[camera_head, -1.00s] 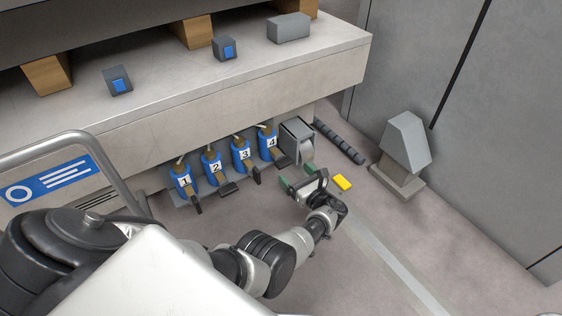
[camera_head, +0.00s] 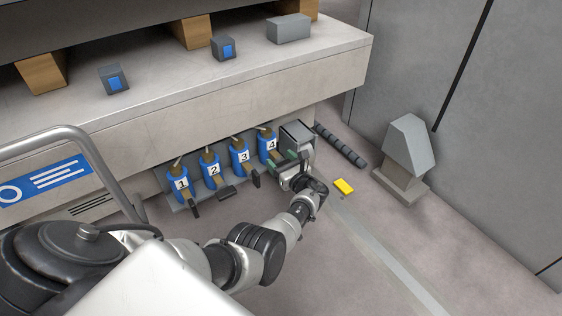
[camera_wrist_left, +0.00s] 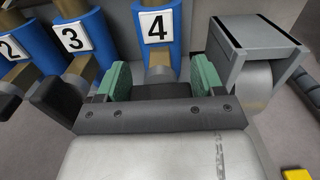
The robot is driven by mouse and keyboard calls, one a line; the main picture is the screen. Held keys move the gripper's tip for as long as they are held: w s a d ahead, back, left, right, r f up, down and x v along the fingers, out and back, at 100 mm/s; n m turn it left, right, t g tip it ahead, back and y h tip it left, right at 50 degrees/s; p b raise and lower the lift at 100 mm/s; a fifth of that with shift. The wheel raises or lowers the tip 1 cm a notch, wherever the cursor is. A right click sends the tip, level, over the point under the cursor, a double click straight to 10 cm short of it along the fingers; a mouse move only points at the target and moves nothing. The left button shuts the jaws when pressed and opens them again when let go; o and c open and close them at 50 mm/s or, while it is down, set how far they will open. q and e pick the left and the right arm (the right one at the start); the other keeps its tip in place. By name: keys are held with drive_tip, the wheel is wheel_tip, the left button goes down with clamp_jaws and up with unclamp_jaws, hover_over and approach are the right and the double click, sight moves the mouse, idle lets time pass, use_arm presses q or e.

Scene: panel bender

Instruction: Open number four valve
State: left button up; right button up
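The number four valve (camera_head: 267,143) is a blue cylinder with a white "4" label, at the right end of a row of numbered valves under the machine bench. It also shows in the left wrist view (camera_wrist_left: 157,28), with a brass neck and a dark handle below the label. My left gripper (camera_head: 285,162) is at this valve's handle. In the left wrist view its green-padded fingers (camera_wrist_left: 160,80) are spread, one on each side of the handle, with gaps visible. The handle's lower part is hidden by the gripper body. My right gripper is not in view.
Valves three (camera_head: 240,154), two (camera_head: 211,167) and one (camera_head: 180,184) stand to the left. A grey box-shaped unit (camera_head: 297,136) is close on the right of valve four. A yellow block (camera_head: 343,186) lies on the floor. A dark ribbed bar (camera_head: 340,146) lies behind it.

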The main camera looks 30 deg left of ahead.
use_arm(q)
drive_tip(key=c, duration=0.5)
drive_tip(key=shift+f+n, duration=0.1)
drive_tip(key=shift+n, duration=0.2)
drive_tip(key=n+b, duration=0.2)
drive_tip(key=n, duration=0.2)
drive_tip(key=shift+s+f+b, duration=0.15)
drive_tip(key=shift+b, duration=0.15)
drive_tip(key=n+b, duration=0.2)
drive_tip(key=n, duration=0.4)
drive_tip(key=shift+s+a+b, duration=0.1)
drive_tip(key=shift+s+b, duration=0.05)
drive_tip(key=shift+b, duration=0.2)
drive_tip(key=n, duration=0.2)
drive_tip(key=shift+n+b, duration=0.3)
drive_tip(key=n, duration=0.4)
drive_tip(key=shift+f+n, duration=0.15)
drive_tip(key=shift+n, duration=0.15)
drive_tip(key=o, duration=0.9)
